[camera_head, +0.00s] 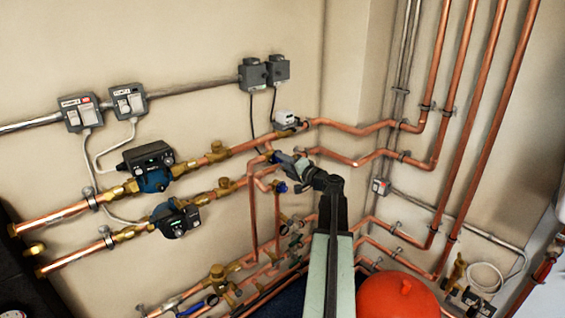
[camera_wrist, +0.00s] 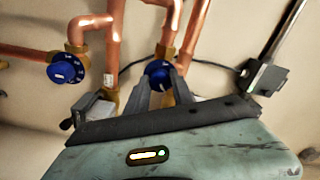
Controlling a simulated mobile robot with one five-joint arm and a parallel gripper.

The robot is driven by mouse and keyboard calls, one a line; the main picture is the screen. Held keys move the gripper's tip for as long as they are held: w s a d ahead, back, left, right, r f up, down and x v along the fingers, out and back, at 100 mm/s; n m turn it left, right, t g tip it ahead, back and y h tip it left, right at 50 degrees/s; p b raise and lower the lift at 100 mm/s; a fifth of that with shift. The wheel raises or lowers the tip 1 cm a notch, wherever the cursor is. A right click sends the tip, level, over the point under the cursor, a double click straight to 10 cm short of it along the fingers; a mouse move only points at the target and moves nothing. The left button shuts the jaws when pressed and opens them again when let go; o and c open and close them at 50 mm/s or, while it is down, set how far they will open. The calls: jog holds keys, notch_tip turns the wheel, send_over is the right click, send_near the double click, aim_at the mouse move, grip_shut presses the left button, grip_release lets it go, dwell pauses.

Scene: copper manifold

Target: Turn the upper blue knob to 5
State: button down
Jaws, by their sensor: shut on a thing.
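The upper blue knob (camera_head: 276,156) sits on a brass valve body on the copper pipework, right of the pumps. My gripper (camera_head: 284,159) reaches up to it from the lower right. In the wrist view the upper blue knob (camera_wrist: 157,69) shows between the two fingers of my gripper (camera_wrist: 159,82), which are shut on it. The fingers cover its lower sides. White marks show on its face, too small to read. The lower blue knob (camera_head: 281,187) is just below in the head view. In the wrist view the lower blue knob (camera_wrist: 65,70) is at left, free of my gripper.
Copper pipes (camera_wrist: 114,40) run close around the fingers. Two pumps, an upper one (camera_head: 148,165) and a lower one (camera_head: 175,217), are at left. A white actuator head (camera_head: 286,118) sits above the knob. A red vessel (camera_head: 397,296) stands at lower right, beside my arm.

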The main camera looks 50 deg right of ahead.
jog(key=m, duration=0.5)
jog(key=shift+r, duration=0.1)
jog(key=shift+m, duration=0.4)
jog(key=c, duration=1.1)
grip_release()
jog(key=shift+w, duration=0.1)
jog(key=s, duration=0.8)
jog(key=shift+a, duration=0.3)
